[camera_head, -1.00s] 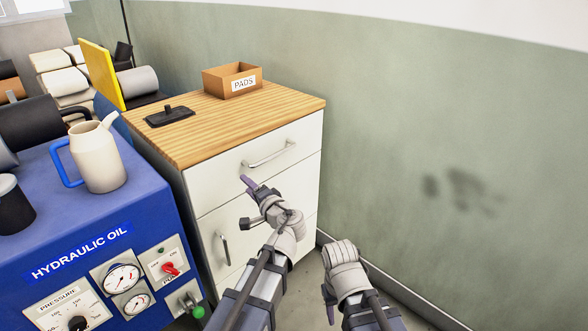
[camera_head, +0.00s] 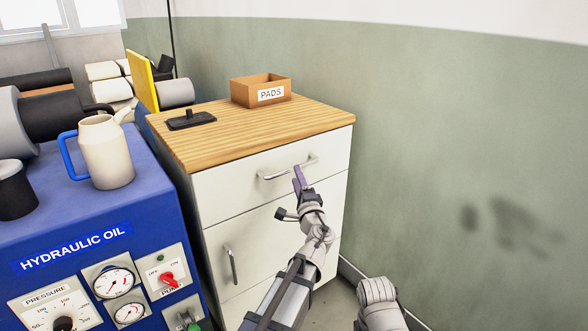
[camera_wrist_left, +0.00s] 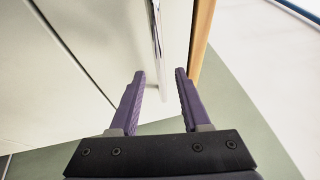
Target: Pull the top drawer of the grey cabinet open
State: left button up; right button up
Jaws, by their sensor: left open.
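The cabinet (camera_head: 215,250) shows off-white in the head view, with a wooden top. Its top drawer (camera_head: 228,181) is closed, its front flush, with a silver bar handle (camera_head: 270,176). My left gripper (camera_head: 298,178) is open at the handle, its purple fingers overlapping the bar in the head view. In the left wrist view, the handle (camera_wrist_left: 157,35) runs lengthwise toward the gap between the open fingers (camera_wrist_left: 160,76). I cannot tell whether it lies between the pads or just beyond them. Only part of my right arm shows at bottom right; its gripper is out of view.
A lower front with a vertical handle (camera_head: 230,264) is below the drawer. A PADS box (camera_head: 250,94) and a dark flat tool (camera_head: 191,122) sit on top. A blue hydraulic oil unit (camera_head: 60,220) with a jug (camera_head: 108,155) stands left; a green wall (camera_head: 450,130) is right.

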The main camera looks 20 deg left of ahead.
pick_arm(q)
jog(key=x, duration=0.5)
jog(key=shift+p, duration=0.35)
grip_shut()
dwell(1.0)
